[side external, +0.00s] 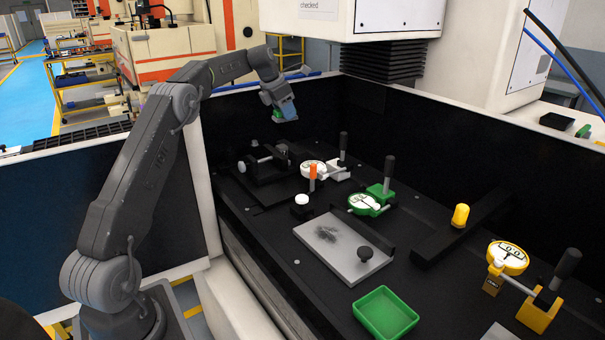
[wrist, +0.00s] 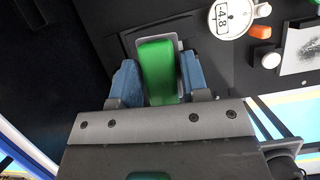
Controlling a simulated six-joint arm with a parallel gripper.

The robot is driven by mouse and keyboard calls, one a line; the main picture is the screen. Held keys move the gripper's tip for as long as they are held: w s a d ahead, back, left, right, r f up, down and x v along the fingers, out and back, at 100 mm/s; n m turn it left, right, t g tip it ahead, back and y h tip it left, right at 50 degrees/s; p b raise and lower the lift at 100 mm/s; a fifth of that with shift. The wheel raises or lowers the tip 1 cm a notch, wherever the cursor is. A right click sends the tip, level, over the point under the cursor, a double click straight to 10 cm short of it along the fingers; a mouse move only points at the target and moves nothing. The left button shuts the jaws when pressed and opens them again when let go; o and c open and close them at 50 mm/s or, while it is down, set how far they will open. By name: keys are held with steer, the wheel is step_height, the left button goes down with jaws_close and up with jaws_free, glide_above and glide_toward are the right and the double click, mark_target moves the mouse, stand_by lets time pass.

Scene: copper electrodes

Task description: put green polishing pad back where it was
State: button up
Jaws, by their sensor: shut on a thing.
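The green polishing pad (wrist: 158,72) is between the two blue fingers of my gripper (wrist: 157,82) in the wrist view, with a pale grey edge showing behind its top. My gripper is shut on it. In the side view, my gripper (side external: 284,111) is raised over the back left of the black work surface, near the black wall, and only a little of the green pad (side external: 277,114) shows beside the fingers. The pad looks clear of the surface in the side view. The fingers hide part of it.
A black fixture (side external: 268,165) stands below my gripper. Dial gauges with white (side external: 313,169), green (side external: 364,203) and yellow (side external: 508,258) mounts stand to the right. A grey plate (side external: 343,250) with a dark smudge and an empty-looking green tray (side external: 385,313) lie nearer the front.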

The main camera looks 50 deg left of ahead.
steer(key=s+d+f+m+g+h, duration=0.2)
steer(key=s+d+f+m, duration=0.1)
steer(key=s+d+m, duration=0.65)
steer(key=s+d+f+m+g+h, duration=0.25)
steer(key=s+d+m, duration=0.35)
steer(key=d, duration=0.7)
steer(key=m, duration=0.1)
glide_above(332, 237)
steer(key=a, duration=0.1)
steer(key=f, duration=0.7)
steer(key=shift+w+a+f, duration=0.1)
steer(key=shift+a+f, duration=0.1)
steer(key=shift+f, duration=2)
steer(key=shift+f, duration=0.15)
steer(key=o, duration=1)
